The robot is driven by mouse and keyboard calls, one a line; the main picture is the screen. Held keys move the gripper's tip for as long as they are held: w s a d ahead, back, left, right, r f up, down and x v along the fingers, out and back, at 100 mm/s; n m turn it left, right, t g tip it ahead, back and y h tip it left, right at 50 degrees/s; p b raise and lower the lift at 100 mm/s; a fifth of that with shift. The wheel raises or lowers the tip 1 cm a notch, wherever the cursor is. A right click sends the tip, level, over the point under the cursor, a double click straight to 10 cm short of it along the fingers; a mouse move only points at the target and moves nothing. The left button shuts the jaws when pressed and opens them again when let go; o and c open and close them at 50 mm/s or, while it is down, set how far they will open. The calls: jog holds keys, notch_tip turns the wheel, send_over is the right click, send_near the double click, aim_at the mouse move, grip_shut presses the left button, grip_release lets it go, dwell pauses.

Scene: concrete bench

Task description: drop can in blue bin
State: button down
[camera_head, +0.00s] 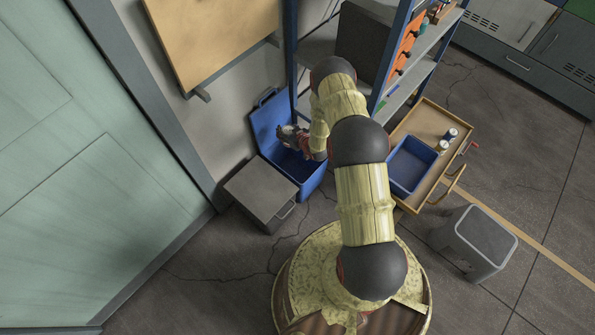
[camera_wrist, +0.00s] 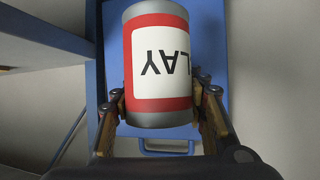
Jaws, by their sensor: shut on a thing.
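A can (camera_wrist: 158,62) with a red and white label and grey metal ends fills the upper middle of the wrist view. The label letters read upside down. My gripper (camera_wrist: 161,100) is shut on the can, one finger on each side. In the head view my gripper (camera_head: 291,134) is over the back part of the blue bin (camera_head: 310,186), whose raised blue lid (camera_head: 266,118) stands behind it. The can cannot be told apart from the gripper in the head view. My arm hides part of the bin.
A grey closed box (camera_head: 260,188) stands left of the bin. A blue-framed shelf (camera_head: 402,62) rises at the right. A wooden drawer (camera_head: 429,121) holds a blue tray (camera_head: 411,164) and small cans. A grey waste bin (camera_head: 473,243) stands at right.

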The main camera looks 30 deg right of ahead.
jog(key=w+d+f+b, duration=0.1)
jog(key=d+f+b, duration=0.3)
jog(key=f, duration=0.7)
jog(key=shift+d+y, duration=0.2)
jog(key=shift+y, duration=0.1)
jog(key=c, duration=1.6)
grip_release()
jog(key=o, duration=0.7)
jog(key=shift+s, duration=0.1)
